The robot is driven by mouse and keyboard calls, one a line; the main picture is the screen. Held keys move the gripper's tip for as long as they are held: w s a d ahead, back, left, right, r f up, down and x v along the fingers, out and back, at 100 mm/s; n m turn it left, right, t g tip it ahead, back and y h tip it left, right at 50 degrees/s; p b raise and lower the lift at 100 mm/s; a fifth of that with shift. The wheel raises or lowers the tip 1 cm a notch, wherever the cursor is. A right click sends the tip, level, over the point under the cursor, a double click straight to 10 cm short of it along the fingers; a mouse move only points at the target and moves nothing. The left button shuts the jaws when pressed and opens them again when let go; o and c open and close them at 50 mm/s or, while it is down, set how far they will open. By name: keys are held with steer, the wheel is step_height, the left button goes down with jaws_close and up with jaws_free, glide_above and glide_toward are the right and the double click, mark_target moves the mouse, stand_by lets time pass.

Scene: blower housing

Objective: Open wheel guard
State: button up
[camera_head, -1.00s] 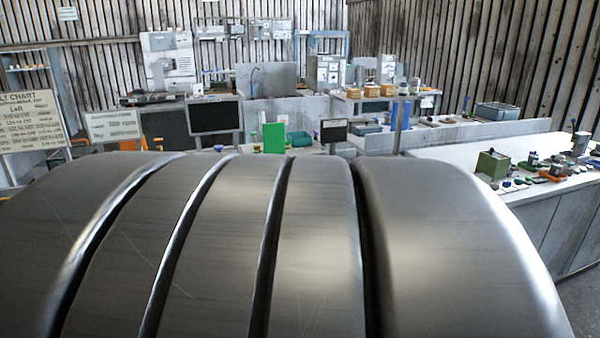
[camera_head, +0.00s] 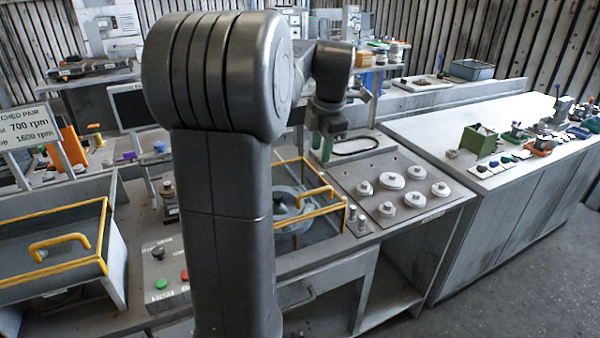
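A clear guard with a yellow frame and a yellow handle (camera_head: 318,211) sits over a round grey wheel (camera_head: 290,212) in a recess of the bench, right of my arm's column. The guard looks lowered; my arm hides its left part. A second yellow-framed box with a yellow handle (camera_head: 60,243) stands at the left; I cannot tell which one is the wheel guard. My gripper (camera_head: 326,128) points down behind the right guard, near a green upright part (camera_head: 322,146). It appears apart from both handles. Its fingers are too small and dark to read.
A panel (camera_head: 372,178) with several round pale weights lies right of the guard. Green (camera_head: 160,284) and red (camera_head: 185,275) buttons sit left of my arm. A long side bench (camera_head: 440,130) holds small tools. Open floor shows at the lower right.

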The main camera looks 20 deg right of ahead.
mark_target(315, 191)
steer(key=w+f, duration=0.1)
steer(key=f, duration=0.3)
steer(key=f+p, duration=0.1)
steer(key=f, duration=0.4)
steer(key=w+f, duration=0.1)
steer(key=f, duration=0.3)
steer(key=shift+w+f+p, duration=0.2)
steer(key=shift+w+p, duration=0.1)
steer(key=shift+c, duration=0.2)
jaws_close()
